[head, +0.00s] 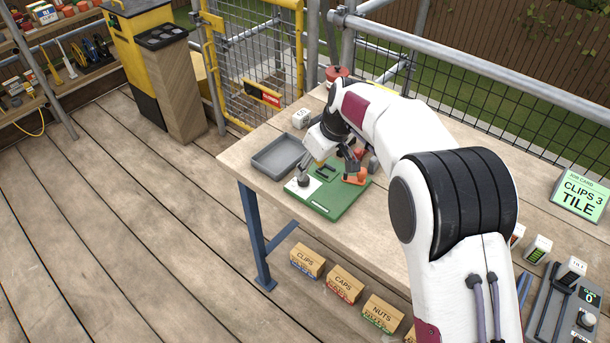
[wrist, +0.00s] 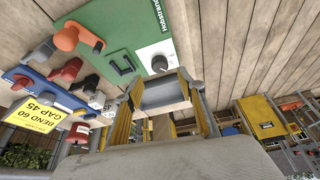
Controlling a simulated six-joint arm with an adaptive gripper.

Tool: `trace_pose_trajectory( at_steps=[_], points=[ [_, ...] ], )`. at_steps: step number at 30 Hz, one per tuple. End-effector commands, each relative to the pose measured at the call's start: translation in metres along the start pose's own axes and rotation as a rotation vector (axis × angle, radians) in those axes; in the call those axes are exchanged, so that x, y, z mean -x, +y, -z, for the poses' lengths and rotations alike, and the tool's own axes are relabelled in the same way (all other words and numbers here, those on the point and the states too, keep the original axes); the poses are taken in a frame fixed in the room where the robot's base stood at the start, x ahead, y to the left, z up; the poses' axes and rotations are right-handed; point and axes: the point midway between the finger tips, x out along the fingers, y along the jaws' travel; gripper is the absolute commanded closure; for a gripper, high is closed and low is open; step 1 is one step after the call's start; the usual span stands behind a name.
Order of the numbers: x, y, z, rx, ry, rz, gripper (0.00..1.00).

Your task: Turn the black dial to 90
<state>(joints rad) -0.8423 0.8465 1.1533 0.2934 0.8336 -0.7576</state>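The black dial (wrist: 160,66) sits on a white plate at one corner of the green panel (wrist: 105,28). In the head view the dial (head: 304,181) shows at the panel's left end, on the white plate (head: 296,189); its scale and pointer are too small to read. My gripper (wrist: 160,80) is open, its two yellow-padded fingers apart. The dial appears between and just beyond the fingertips in the wrist view. Nothing is held, and I cannot tell whether a finger touches the dial. In the head view my gripper (head: 335,162) hangs over the panel.
The panel also carries an orange lever (head: 355,177) and a dark U-shaped handle (wrist: 122,65). A grey tray (head: 277,157) lies left of the panel. A scaffold rail runs behind the bench.

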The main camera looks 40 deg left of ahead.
Motion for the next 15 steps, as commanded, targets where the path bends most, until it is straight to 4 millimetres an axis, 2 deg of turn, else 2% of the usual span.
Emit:
trace_pose_trajectory(
  at_steps=[9, 15],
  points=[
    [-0.036, -0.001, 0.0, 0.0, -0.001, 0.001, 0.61],
    [-0.054, 0.0, 0.0, 0.0, 0.0, 0.0, 0.61]
  ],
)
